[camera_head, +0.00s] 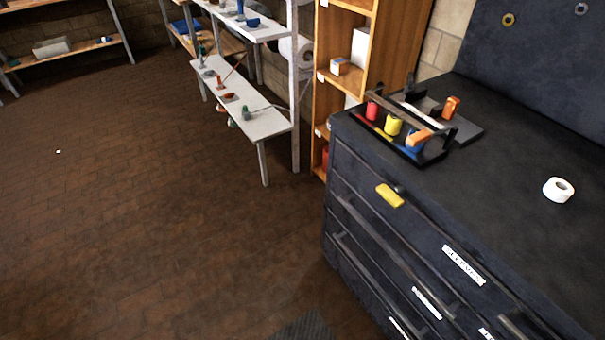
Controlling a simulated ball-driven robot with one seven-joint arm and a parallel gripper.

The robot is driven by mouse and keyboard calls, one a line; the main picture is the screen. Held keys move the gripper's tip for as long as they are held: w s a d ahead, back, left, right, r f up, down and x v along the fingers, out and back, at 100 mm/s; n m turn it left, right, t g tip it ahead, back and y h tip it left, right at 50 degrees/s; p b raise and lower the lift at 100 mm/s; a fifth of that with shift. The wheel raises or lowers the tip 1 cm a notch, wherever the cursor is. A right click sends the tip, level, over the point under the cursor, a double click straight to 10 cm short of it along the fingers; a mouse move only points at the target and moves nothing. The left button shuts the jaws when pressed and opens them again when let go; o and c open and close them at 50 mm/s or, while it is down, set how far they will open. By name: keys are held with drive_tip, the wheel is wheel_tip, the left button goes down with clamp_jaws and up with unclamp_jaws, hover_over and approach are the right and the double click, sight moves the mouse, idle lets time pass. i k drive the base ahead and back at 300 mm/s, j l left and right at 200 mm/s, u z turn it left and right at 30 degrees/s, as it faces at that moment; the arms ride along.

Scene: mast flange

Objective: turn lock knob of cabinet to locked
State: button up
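The dark blue-black drawer cabinet (350,165) fills the right side of the head view, its front facing left and toward me. A yellow bar-shaped piece (390,195) sits on the upper front, near the far end, with a small dark part beside it. It looks like the lock knob, but I cannot tell for certain, and its locked or unlocked setting is unclear. It lies slanted, lower at the right. My gripper is not in view, and nothing touches the yellow piece.
A black tray (432,158) with red, yellow and blue items stands on the cabinet top. A white tape roll (559,189) lies to its right. A wooden shelf (365,45) and a low white bench (240,105) stand behind.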

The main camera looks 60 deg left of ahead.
sight(391, 195)
drive_tip(key=j+u, duration=0.15)
drive_tip(key=u, duration=0.75)
